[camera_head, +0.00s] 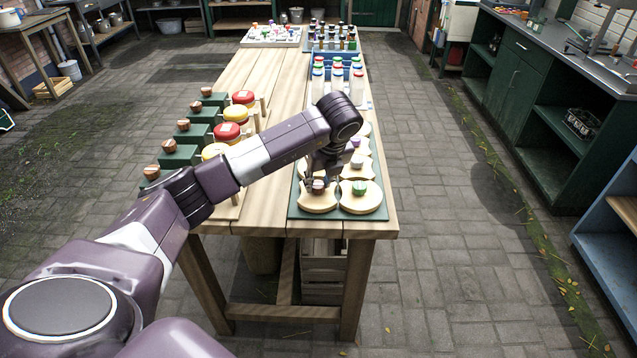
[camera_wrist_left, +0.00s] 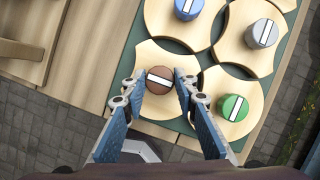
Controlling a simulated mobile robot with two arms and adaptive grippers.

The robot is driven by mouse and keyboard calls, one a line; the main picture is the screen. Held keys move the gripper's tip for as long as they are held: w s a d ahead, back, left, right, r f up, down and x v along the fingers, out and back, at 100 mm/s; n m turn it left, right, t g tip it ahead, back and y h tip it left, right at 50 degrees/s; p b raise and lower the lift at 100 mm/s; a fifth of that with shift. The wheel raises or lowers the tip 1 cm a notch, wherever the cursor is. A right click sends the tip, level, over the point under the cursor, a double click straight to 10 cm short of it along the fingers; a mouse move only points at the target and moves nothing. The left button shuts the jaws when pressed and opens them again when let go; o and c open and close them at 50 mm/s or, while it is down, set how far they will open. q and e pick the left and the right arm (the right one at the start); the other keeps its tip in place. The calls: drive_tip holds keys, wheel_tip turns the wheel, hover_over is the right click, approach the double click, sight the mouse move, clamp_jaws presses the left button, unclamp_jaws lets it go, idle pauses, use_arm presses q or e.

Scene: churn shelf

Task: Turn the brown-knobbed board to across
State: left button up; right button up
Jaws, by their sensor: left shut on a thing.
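The brown-knobbed board is a pale round-edged wooden piece (camera_head: 318,204) at the near left corner of a dark green panel on the table. In the left wrist view, its brown knob (camera_wrist_left: 159,80) has a white stripe running sideways, roughly crosswise to the stripes on the green, grey and blue knobs. My left gripper (camera_head: 318,184) is above this board, pointing down, its fingers on either side of the brown knob and shut on it. The arm and gripper partly hide the knob in the head view. My right gripper is not in view.
The green-knobbed board (camera_wrist_left: 233,107) is close beside, on the right. Blue-knobbed (camera_wrist_left: 188,8) and grey-knobbed (camera_wrist_left: 262,33) boards lie beyond. Red and yellow round items (camera_head: 228,131) and green blocks with brown knobs (camera_head: 180,155) line the table's left side. Bottles (camera_head: 337,72) stand farther back.

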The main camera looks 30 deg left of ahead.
use_arm(q)
drive_tip(key=shift+r, duration=0.1)
drive_tip(key=o, duration=1.1)
drive_tip(key=shift+o, duration=0.2)
drive_tip(key=v, duration=1.2)
